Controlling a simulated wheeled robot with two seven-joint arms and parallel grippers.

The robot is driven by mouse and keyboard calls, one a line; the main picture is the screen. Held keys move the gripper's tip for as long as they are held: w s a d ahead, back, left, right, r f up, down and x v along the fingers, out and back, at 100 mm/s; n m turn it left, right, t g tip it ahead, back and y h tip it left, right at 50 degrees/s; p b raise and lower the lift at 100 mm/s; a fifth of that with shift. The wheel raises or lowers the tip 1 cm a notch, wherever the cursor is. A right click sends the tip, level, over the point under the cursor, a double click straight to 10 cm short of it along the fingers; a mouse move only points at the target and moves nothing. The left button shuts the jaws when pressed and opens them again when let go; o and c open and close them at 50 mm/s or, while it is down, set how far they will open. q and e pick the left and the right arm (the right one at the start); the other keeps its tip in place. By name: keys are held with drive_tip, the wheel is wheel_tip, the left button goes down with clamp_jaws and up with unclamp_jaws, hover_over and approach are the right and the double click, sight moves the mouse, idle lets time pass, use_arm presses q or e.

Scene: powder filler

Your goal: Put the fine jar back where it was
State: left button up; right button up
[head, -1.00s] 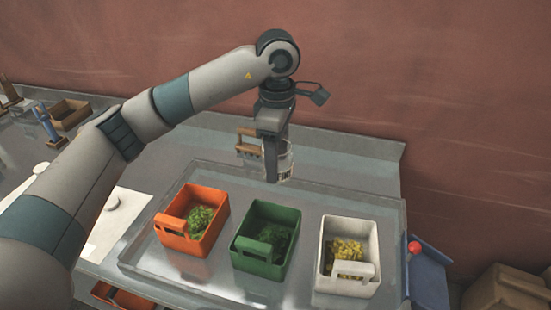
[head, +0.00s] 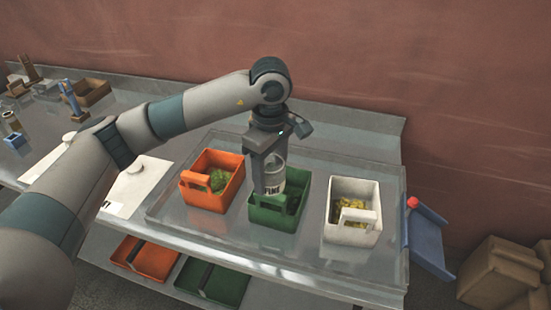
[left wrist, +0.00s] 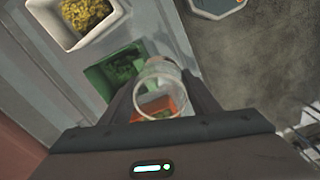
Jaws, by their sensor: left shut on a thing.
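My left gripper (head: 264,176) is shut on a clear, see-through jar (head: 276,180) in the head view. It holds the jar upright in front of the green bin (head: 272,218), hiding part of that bin. In the left wrist view the jar (left wrist: 158,90) sits between the two dark fingers, with its round rim facing the camera. Whether any powder is in it I cannot tell. No label shows clearly. My right gripper is in neither view.
An orange bin (head: 205,197) and a white bin (head: 350,236) with greenish and yellow contents stand beside the green one on a metal tray (head: 300,260). A blue piece with a red knob (head: 413,202) is at the right. White flat boards (head: 140,182) lie left.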

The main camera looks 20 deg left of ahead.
use_arm(q)
drive_tip(key=f, duration=0.1)
drive_tip(key=s+f+m, duration=0.1)
drive_tip(key=f, duration=0.1)
drive_tip(key=a+f+m, duration=0.1)
drive_tip(key=shift+s+a+f, duration=0.1)
drive_tip(key=shift+s+f, duration=0.2)
drive_tip(key=shift+s, duration=0.1)
drive_tip(key=s+a+f+m+b, duration=0.2)
drive_tip(key=s+a+f+m, duration=0.1)
drive_tip(key=s+f+m, duration=0.85)
wheel_tip(320, 180, down, 17)
drive_tip(key=s+b, duration=0.2)
drive_tip(key=b, duration=1.1)
drive_tip(key=shift+s+a, duration=0.2)
drive_tip(key=shift+a, duration=0.15)
drive_tip(key=shift+m, duration=0.25)
